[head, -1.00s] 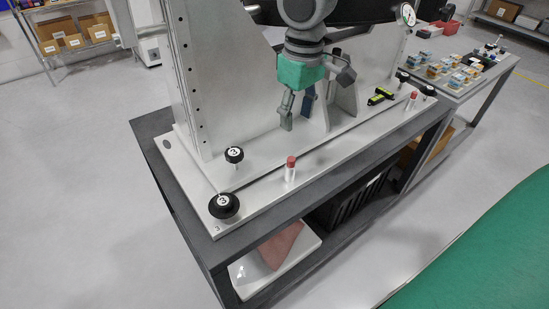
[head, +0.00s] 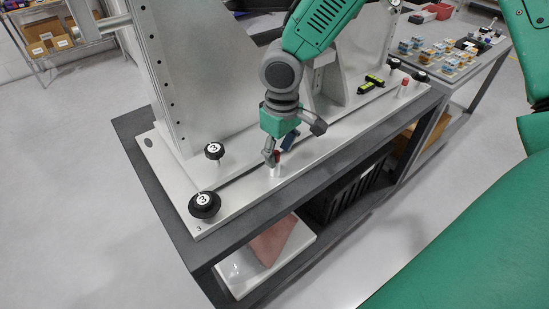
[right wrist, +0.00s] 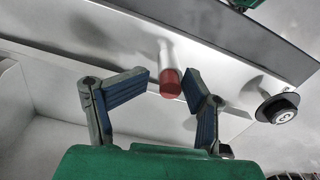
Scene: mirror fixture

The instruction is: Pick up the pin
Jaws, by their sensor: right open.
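A pin (head: 275,171) with a red top and a white body stands upright on the light fixture base near its front edge. A similar red-topped pin (head: 403,88) stands farther right on the base. My right gripper (head: 279,151) is open at the top of the nearer pin, partly covering it. My left gripper is not in view.
Two black numbered knobs, one small (head: 214,151) and one large (head: 204,205), sit left of the pin. A yellow-black tool (head: 371,84) lies farther right. A tall metal plate (head: 165,75) rises behind.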

